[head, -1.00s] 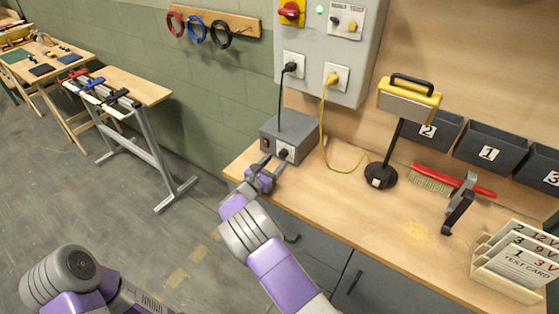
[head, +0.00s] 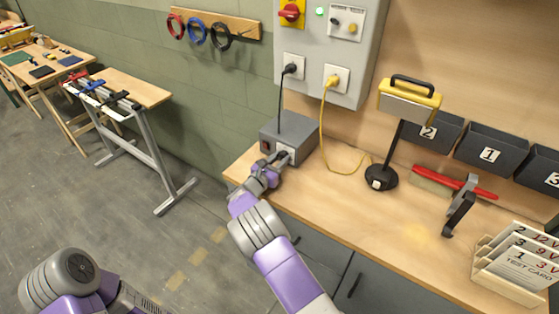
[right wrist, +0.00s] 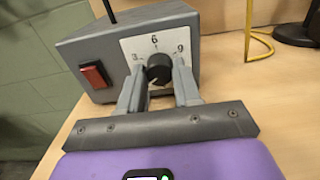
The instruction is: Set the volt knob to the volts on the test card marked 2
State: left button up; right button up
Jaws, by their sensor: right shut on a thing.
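The volt knob (right wrist: 158,68) is a black round knob on the pale dial plate of the grey power box (head: 270,143). The numbers 3, 6 and 9 show around it in the right wrist view; the rest of the dial is hidden by the fingers. My right gripper (head: 277,160) is at the box front, its two fingers (right wrist: 158,78) shut on the knob from either side. A pale mark shows low on the knob, too small to read surely. The test card marked 2 (head: 522,229) stands at the back of the card holder and reads 12 V. My left gripper is out of view.
A red rocker switch (right wrist: 94,75) sits left of the dial. A black cable and a yellow cable (head: 322,125) hang from the wall sockets. A lamp (head: 382,176), a brush (head: 430,180) and a clamp (head: 460,206) stand to the right. The bench front centre is clear.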

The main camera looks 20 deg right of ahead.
jog(key=m+b, duration=0.3)
jog(key=shift+f, duration=0.2)
jog(key=shift+m+b, duration=1.65)
jog(key=shift+m, duration=0.35)
jog(key=shift+r, duration=0.1)
jog(key=o, duration=1.1)
jog(key=shift+c, duration=0.2)
jog(key=shift+a, duration=0.1)
jog(key=p+v, duration=0.1)
jog(key=v, duration=0.5)
jog(key=shift+r, duration=0.15)
jog(key=shift+p+v, duration=0.3)
jog(key=shift+v, duration=0.45)
